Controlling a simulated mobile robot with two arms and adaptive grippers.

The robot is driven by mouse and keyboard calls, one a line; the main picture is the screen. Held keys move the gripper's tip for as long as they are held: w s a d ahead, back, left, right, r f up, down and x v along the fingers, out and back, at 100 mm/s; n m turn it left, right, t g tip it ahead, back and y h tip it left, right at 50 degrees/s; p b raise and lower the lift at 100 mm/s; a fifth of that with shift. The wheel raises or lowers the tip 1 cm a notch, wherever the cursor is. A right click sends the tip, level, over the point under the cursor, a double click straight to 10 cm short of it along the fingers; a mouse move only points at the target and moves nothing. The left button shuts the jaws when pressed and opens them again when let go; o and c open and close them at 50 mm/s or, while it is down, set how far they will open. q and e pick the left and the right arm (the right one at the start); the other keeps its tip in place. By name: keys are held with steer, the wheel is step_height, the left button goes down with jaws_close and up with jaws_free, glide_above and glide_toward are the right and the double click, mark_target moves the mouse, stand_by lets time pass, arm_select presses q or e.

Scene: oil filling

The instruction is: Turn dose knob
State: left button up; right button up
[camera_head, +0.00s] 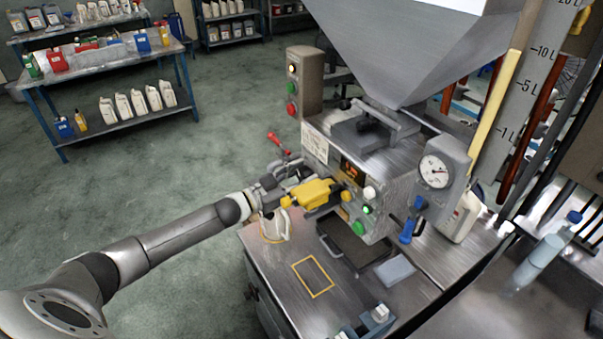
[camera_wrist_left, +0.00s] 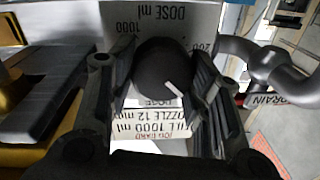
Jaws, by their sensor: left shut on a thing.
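The black dose knob (camera_wrist_left: 163,70) with a white pointer line sits between the two fingers of my left gripper (camera_wrist_left: 160,88) in the left wrist view. The fingers are shut on it from both sides. The dose plate (camera_wrist_left: 150,18) behind it reads "DOSE ml", with 1000 and 200 marks, upside down in this view. The pointer slants toward the lower right of that picture. In the head view my left gripper (camera_head: 276,184) is at the left side of the filling machine (camera_head: 385,190), and the knob is hidden there. My right gripper is not in view.
A red-handled lever (camera_head: 277,142) is close above. A workbench (camera_head: 170,50) with bottles stands at the back left; open floor lies between.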

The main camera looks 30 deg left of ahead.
arm_select(q)
steer(key=n, duration=0.3)
steer(key=shift+a+n+p, duration=0.1)
steer(key=shift+n+p, duration=0.2)
steer(key=shift+p, duration=0.05)
steer(key=shift+f+n+g, duration=0.1)
steer(key=shift+n+g, duration=0.2)
steer(key=shift+n, duration=0.8)
steer(key=o, duration=1)
steer(key=shift+s+a, duration=0.25)
steer(key=shift+s, duration=0.2)
steer(key=v, duration=1.1)
